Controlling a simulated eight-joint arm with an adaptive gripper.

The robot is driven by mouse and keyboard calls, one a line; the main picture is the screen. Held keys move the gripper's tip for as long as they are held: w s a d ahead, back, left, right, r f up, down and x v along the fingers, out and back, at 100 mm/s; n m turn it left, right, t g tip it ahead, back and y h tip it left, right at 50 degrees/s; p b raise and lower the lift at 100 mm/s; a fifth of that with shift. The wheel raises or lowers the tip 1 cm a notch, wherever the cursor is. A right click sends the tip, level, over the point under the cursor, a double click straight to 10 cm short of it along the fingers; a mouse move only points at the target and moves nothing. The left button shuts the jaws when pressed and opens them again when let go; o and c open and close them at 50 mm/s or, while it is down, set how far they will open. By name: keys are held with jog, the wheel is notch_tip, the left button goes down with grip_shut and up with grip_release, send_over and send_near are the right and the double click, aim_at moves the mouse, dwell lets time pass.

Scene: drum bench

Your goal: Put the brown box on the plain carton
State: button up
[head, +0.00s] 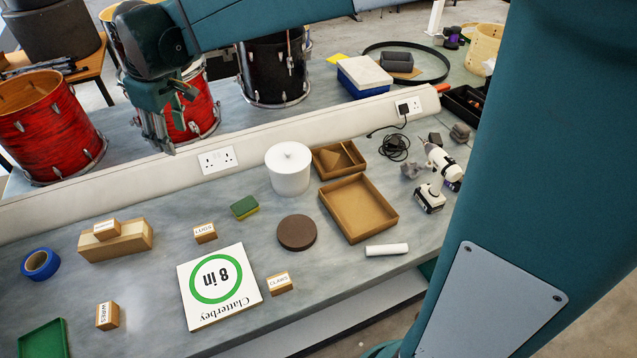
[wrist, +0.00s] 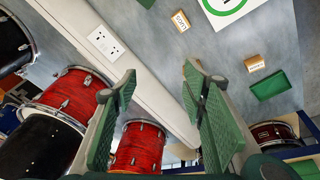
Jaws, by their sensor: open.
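A long tan carton (head: 128,243) without a visible label lies at the left of the bench in the head view. A small brown box (head: 106,229) with a white label rests on top of it. Similar small labelled boxes stand on the bench: LUGS (head: 205,232), WIRES (head: 107,316) and CLAWS (head: 279,284). I cannot tell for certain which one the task means. My gripper (head: 170,140) is open and empty above the back ledge, away from the boxes. In the wrist view its fingers (wrist: 160,85) are spread; the LUGS box (wrist: 181,20) and WIRES box (wrist: 254,63) show, the carton does not.
A white sign (head: 219,286), green tray (head: 45,340), blue tape (head: 40,264), sponge (head: 244,207), brown disc (head: 297,233), white canister (head: 289,168) and open brown tray (head: 357,208) occupy the bench. The raised ledge (head: 150,180) and red drums (head: 48,125) lie behind.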

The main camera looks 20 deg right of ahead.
jog(key=s+d+r+m+t, duration=0.1)
jog(key=s+d+r+m, duration=0.2)
jog(key=s+d, duration=0.65)
jog(key=s+d+f+m+t, duration=0.1)
jog(key=s+d+f+m, duration=0.2)
jog(key=s+d, duration=0.6)
jog(key=s+d+f+m+t+h, duration=0.1)
jog(key=s+d+f+m, duration=0.3)
jog(key=s+d, duration=0.6)
jog(key=shift+s+d+t, duration=0.2)
jog(key=shift+s+t, duration=0.3)
jog(key=shift+t, duration=0.2)
